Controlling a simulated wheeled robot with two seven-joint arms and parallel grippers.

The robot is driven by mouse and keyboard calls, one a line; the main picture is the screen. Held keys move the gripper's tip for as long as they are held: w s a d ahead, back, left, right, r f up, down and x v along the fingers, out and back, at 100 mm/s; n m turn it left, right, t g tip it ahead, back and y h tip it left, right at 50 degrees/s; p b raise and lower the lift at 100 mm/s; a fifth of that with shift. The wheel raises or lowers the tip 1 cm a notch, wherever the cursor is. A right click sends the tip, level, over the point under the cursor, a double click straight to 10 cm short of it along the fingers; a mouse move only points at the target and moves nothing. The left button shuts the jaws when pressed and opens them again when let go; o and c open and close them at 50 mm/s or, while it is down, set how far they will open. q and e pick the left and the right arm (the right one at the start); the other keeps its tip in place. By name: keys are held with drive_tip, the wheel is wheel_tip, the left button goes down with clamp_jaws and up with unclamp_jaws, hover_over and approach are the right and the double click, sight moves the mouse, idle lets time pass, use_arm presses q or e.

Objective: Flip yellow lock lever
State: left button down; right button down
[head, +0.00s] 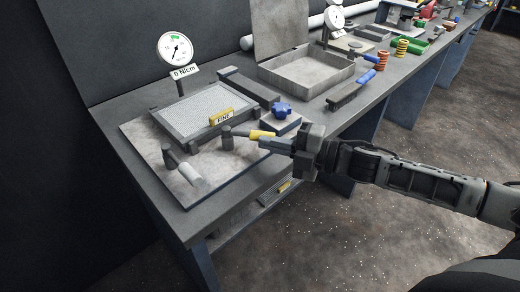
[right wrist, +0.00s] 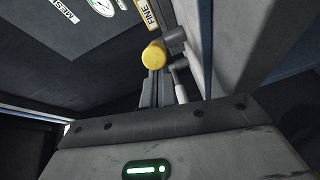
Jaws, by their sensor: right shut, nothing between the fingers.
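The yellow lock lever (head: 259,134) extends to the right from a dark post (head: 226,138) on the screen machine's base plate (head: 152,153). In the right wrist view its rounded yellow end (right wrist: 153,55) is straight ahead, near the fingertips. My right gripper (head: 267,143) is shut and empty, with its tips at the lever's free end. I cannot tell whether they touch it. A second lever with a white handle (head: 189,174) stands at the plate's front left. My left gripper is out of view.
The mesh screen (head: 205,108) with a yellow FINE label (head: 222,116) is behind the lever. A blue star knob (head: 282,110) is close behind my gripper. A gauge (head: 175,49) and an empty metal tray (head: 308,76) stand further back.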

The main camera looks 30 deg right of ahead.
drive_tip(key=shift+w+d+b, duration=0.35)
drive_tip(key=shift+w+d, duration=0.85)
drive_tip(key=shift+w, duration=0.1)
drive_tip(key=shift+w+d+r, duration=0.1)
drive_tip(key=shift+w+d, duration=0.25)
